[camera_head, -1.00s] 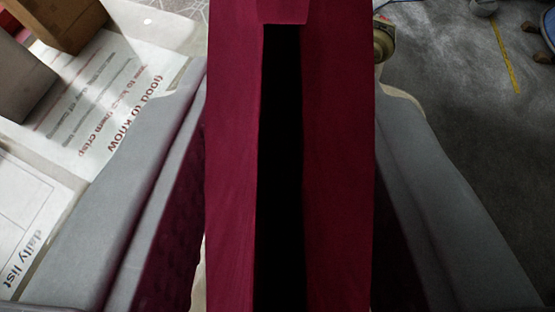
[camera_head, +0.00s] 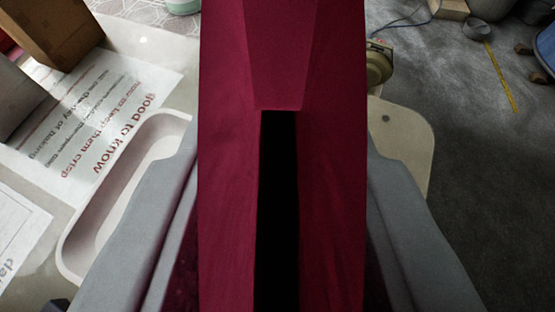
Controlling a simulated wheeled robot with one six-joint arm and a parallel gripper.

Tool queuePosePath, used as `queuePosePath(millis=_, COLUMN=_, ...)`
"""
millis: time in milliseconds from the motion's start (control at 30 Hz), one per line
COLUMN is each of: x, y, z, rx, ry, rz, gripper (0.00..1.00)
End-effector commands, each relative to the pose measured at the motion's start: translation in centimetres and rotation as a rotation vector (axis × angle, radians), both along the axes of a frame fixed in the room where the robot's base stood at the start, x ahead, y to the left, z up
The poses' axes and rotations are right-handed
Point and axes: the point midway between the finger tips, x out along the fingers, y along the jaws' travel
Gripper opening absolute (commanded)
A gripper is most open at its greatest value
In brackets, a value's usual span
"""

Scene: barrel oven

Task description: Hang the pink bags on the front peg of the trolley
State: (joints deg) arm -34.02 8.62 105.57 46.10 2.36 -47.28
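A large deep-pink piece (camera_head: 228,190), which I take to be a pink bag, fills the middle of the view from top to bottom, very close to the camera. A narrow black slot runs up its lower middle and ends below a smooth sloping face. Grey tapered parts flank it on the left (camera_head: 125,245) and right (camera_head: 425,255); dark pink shows along their inner sides. I cannot tell whether the grey parts are my gripper's fingers or the bag's trim. No fingertips can be made out. The trolley's front peg cannot be identified.
A beige surface with a rounded recess (camera_head: 85,235) lies at left, with printed sheets (camera_head: 100,125) on it. A brown box (camera_head: 55,40) stands at the upper left. A beige rounded corner (camera_head: 408,140) shows at right.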

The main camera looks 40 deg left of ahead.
Motion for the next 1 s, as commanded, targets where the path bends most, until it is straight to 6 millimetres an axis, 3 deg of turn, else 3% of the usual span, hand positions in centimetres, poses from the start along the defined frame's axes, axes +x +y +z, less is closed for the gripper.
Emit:
queuePosePath(millis=67, x=0.0, y=0.01, z=-0.08, rx=0.001, ry=0.001, rz=0.0, gripper=0.0)
queuePosePath(millis=100, x=0.0, y=0.01, z=-0.13, rx=0.0, ry=0.0, rz=0.0, gripper=0.31)
queuePosePath(millis=200, x=0.0, y=0.01, z=-0.1, rx=-0.001, ry=-0.001, rz=0.0, gripper=0.5)
queuePosePath(millis=933, x=0.0, y=-0.01, z=0.13, rx=-0.001, ry=-0.001, rz=0.001, gripper=0.51)
queuePosePath(millis=1000, x=-0.77, y=-0.57, z=0.74, rx=0.001, ry=-0.003, rz=0.0, gripper=0.51)
